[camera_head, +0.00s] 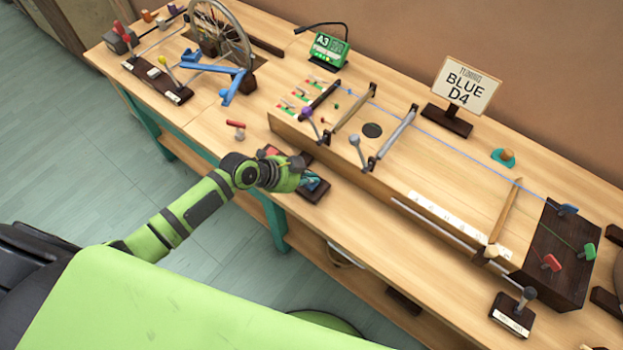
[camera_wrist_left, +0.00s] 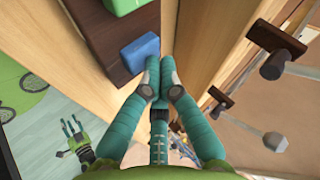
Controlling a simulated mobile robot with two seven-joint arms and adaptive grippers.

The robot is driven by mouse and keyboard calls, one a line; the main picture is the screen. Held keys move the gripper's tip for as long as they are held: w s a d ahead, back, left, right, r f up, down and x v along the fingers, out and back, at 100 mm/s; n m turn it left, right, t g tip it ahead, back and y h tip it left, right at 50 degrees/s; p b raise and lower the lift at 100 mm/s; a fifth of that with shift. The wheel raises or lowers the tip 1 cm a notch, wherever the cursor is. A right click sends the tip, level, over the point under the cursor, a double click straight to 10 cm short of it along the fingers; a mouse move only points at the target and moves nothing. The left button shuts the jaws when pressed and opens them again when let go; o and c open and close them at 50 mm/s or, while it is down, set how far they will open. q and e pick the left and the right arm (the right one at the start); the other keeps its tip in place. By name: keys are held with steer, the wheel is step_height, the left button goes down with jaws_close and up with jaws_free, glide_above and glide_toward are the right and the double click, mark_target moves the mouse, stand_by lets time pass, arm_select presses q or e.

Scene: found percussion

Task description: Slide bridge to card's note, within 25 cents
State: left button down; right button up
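The card (camera_head: 466,84) reads "BLUE D4" and stands behind the long wooden sound box (camera_head: 450,165). A blue string (camera_head: 460,151) runs along the box to a dark peg block at the right. A tan wooden bridge (camera_head: 507,209) crosses the box near that block. A green display (camera_head: 327,50) shows A3. My left gripper (camera_head: 312,181) is far left of the bridge, in front of the box, at a dark block (camera_head: 313,196). In the left wrist view its teal fingertips (camera_wrist_left: 160,70) are together, close beside a blue button (camera_wrist_left: 141,50); contact is unclear. My right gripper is out of view.
A small black stand (camera_head: 513,313) is at the front right. A wheel device (camera_head: 222,38) stands at the back left.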

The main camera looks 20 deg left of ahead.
arm_select(q)
steer(key=shift+r, duration=0.1)
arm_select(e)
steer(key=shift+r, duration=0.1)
arm_select(q)
steer(key=shift+r+p, duration=0.8)
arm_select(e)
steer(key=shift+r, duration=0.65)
arm_select(q)
step_height(320, 180, up, 5)
steer(key=p, duration=0.4)
steer(key=shift+r, duration=0.1)
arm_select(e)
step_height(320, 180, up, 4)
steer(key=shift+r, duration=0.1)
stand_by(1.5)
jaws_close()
